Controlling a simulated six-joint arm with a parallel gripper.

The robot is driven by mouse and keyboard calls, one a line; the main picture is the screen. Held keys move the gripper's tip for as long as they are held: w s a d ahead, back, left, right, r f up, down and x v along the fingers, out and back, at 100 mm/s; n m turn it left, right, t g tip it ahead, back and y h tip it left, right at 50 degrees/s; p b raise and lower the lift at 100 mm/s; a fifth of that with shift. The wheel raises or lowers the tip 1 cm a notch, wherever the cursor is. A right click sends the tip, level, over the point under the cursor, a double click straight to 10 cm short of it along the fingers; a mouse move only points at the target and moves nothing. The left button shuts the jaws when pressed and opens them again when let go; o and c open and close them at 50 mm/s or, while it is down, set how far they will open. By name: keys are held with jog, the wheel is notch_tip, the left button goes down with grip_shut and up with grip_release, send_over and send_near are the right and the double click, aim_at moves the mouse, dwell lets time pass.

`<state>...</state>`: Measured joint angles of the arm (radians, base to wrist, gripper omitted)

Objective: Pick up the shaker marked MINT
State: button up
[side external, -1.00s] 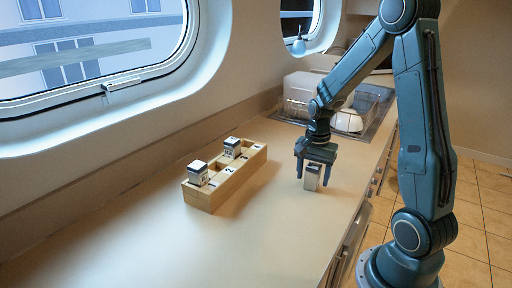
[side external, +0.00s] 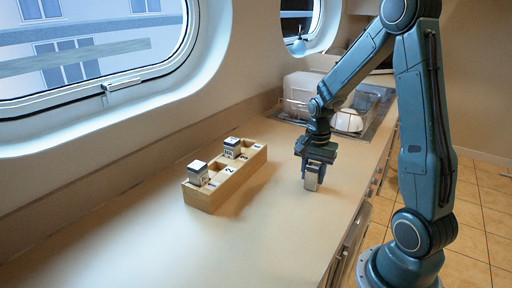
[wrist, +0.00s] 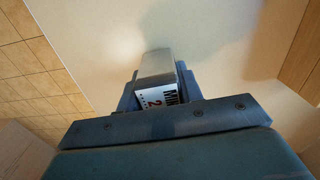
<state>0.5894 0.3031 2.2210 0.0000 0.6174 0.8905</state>
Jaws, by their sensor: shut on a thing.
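The shaker marked MINT (wrist: 160,97) shows in the wrist view with a white label, a "2" on it and a grey metal top. It also shows in the side view (side external: 312,182), upright on or just above the counter. My gripper (side external: 314,176) points down and is shut on the shaker, one finger on each side. Part of the shaker is hidden by the fingers and the gripper body.
A wooden rack (side external: 228,182) with numbered slots stands to the left and holds two shakers, one at the near end (side external: 197,172) and one farther back (side external: 232,147). A sink with a dish rack (side external: 300,88) lies behind. The counter (side external: 245,245) in front is clear.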

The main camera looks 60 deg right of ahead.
aim_at(313, 165)
notch_tip(313, 165, up, 20)
dwell(0.6)
jog(key=shift+w+f, duration=0.15)
dwell(0.5)
